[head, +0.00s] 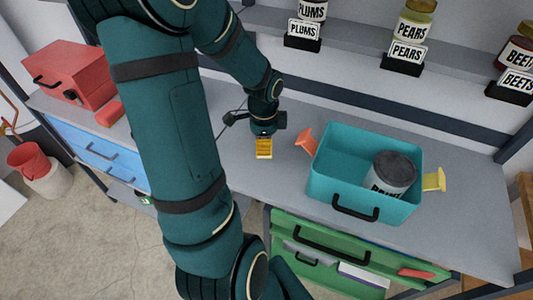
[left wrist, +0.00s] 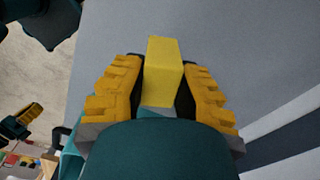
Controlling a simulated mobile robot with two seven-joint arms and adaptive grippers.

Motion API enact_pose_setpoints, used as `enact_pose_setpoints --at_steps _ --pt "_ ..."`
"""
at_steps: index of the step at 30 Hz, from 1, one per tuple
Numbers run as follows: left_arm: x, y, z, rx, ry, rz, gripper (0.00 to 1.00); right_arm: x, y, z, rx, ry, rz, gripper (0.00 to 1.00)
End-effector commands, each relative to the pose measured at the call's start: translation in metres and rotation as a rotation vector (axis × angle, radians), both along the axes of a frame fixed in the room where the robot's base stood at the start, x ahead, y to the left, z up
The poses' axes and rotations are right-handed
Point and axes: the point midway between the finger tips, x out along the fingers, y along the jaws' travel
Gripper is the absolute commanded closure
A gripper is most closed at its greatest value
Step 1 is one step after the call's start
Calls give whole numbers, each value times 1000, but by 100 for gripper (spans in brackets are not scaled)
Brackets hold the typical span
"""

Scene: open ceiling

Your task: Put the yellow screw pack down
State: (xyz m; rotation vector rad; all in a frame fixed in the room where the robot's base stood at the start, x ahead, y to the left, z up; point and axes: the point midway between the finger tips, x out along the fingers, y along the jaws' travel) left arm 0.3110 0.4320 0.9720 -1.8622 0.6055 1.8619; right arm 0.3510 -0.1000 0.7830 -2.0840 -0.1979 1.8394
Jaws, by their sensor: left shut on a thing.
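The yellow screw pack (left wrist: 165,60) is a plain yellow block in the left wrist view. My left gripper (head: 264,148) is shut on it, with an orange ridged finger on each side. In the head view they are over the grey worktop (head: 232,108), left of the teal bin. The pack is hard to tell from the fingers there. I cannot tell whether it touches the worktop. My right gripper (left wrist: 24,118) seems to show small at the left edge of the left wrist view, its opening unclear.
The teal bin (head: 325,187) holds a grey-lidded paint can (head: 392,175). An orange piece (head: 305,140) and a yellow piece (head: 434,180) flank it. A red toolbox (head: 75,75) stands at left. An open green drawer (head: 345,262) juts out below. Jars line the shelf (head: 350,45).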

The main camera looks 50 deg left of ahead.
Motion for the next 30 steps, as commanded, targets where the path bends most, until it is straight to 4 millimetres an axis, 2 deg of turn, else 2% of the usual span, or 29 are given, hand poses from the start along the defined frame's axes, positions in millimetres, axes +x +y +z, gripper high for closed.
enact_pose_setpoints --at_steps 11,23,24,25,30 --pt "-1 0 -40 -1 2 -1 100 -4 1 -12 2 8 6 100" --pt "0 0 -44 0 0 -1 100 -5 1 -14 2 11 7 100" --pt "0 0 -43 0 0 0 55 -5 1 -13 2 11 7 100" --pt "0 0 -43 0 0 0 49 -5 1 -13 2 11 7 100" --pt "0 0 -43 0 0 0 49 -5 1 -13 2 11 7 100"
